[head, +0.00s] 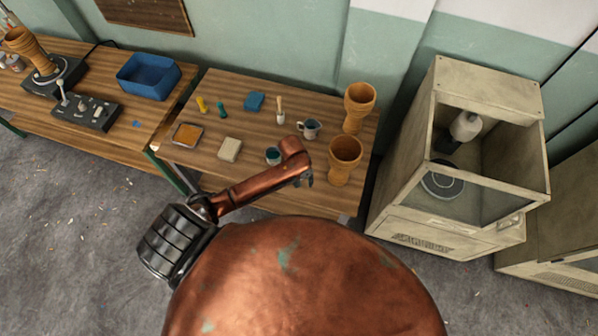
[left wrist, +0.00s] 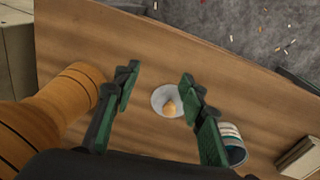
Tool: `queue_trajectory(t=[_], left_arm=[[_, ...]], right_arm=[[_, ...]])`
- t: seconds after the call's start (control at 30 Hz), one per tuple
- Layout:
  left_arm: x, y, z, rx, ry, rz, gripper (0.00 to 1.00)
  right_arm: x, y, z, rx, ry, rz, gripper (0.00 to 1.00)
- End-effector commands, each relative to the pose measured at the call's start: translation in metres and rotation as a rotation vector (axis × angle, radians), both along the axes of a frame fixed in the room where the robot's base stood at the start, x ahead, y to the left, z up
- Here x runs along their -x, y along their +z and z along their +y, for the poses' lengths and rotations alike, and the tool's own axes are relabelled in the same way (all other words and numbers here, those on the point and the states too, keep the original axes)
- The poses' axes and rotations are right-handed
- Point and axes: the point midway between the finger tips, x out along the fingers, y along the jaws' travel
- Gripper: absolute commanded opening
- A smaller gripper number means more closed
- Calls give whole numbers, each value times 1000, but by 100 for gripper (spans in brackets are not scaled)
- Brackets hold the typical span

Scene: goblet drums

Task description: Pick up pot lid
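The pot lid (left wrist: 170,101) is a small pale disc with an orange-tan knob, lying on the wooden table. In the left wrist view it sits between and beyond the two green fingers of my left gripper (left wrist: 160,82), nearer the right finger. The fingers are wide apart with nothing held between them. In the head view my left gripper (head: 306,180) is over the table's front part, beside a goblet drum, and the lid cannot be made out there, probably hidden by my arm. My right gripper is in neither view.
Goblet drums (head: 345,158) stand at the table's right end; one (left wrist: 68,95) is close left of my fingers in the wrist view. A striped cup (left wrist: 234,146) is close to the right finger. A mug (head: 309,129), a beige block (head: 230,149) and a tray (head: 187,135) stand farther off.

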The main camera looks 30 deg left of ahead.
Motion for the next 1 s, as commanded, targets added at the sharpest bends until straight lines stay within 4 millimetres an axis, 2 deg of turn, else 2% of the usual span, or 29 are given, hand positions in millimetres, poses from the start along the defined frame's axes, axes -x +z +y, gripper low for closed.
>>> queue_trajectory(t=[0.03, 0.2, 0.33, 0.47, 0.77, 1.0], left_arm=[[-14, 4, 8, -16, 30, 11, 39], [-50, 17, 35, -61, 184, 65, 39], [-67, 26, 51, -84, 276, 89, 39], [-71, 21, 56, -91, 310, 100, 39], [-69, -11, 55, -91, 311, 100, 39], [-66, -44, 53, -89, 309, 98, 39]], right_arm=[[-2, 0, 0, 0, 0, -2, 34], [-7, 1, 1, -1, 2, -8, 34], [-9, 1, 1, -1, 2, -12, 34], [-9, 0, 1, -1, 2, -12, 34], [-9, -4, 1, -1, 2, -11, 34], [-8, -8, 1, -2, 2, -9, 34]])
